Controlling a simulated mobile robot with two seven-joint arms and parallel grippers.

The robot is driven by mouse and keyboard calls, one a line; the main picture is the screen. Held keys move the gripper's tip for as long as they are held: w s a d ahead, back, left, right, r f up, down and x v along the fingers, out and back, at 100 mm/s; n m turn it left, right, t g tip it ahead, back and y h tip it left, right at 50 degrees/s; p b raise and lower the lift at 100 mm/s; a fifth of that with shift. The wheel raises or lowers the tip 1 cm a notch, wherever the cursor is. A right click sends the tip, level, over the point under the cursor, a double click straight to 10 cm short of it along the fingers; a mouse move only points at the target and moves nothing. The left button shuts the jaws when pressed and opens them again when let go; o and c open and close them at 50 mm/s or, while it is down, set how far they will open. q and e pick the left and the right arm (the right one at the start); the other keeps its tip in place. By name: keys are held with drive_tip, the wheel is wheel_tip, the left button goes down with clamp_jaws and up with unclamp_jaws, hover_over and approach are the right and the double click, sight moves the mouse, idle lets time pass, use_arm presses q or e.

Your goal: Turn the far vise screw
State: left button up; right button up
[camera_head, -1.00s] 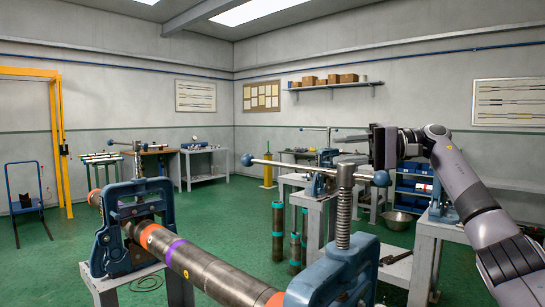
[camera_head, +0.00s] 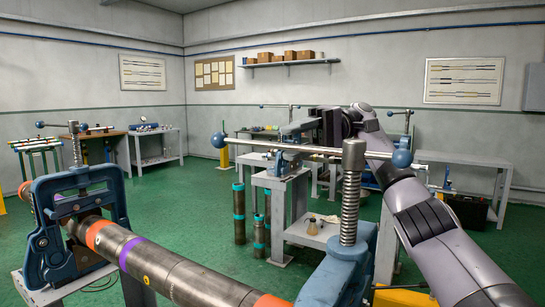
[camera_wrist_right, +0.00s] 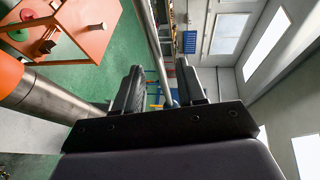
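The farther blue pipe vise (camera_head: 75,215) stands at the left, its upright screw (camera_head: 75,145) topped by a crossbar. The nearer blue vise (camera_head: 340,275) is at the bottom, partly cut off. Its threaded screw (camera_head: 350,205) carries a long metal crossbar (camera_head: 270,147) with blue ball ends. My right gripper (camera_head: 290,129) shows near this crossbar, left of the screw head. In the right wrist view its two dark fingers (camera_wrist_right: 160,88) are apart. A metal bar (camera_wrist_right: 154,45) runs in the gap between them; contact is not clear. My left gripper is out of view.
A long steel pipe (camera_head: 180,275) with orange and purple bands runs between the two vises; it also shows in the right wrist view (camera_wrist_right: 55,95). Behind stand a pedestal with another vise (camera_head: 285,160), upright pipes (camera_head: 239,215) and workbenches. Green floor lies open at centre left.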

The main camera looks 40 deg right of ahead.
sight(284, 145)
drive_tip(key=shift+a+f+b, duration=0.35)
drive_tip(key=shift+a+f, duration=0.05)
drive_tip(key=shift+r+x, duration=0.15)
drive_tip(key=shift+x, duration=1)
drive_tip(key=shift+r+x, duration=0.1)
drive_tip(key=shift+x, duration=1)
drive_tip(key=shift+w, duration=0.1)
clamp_jaws()
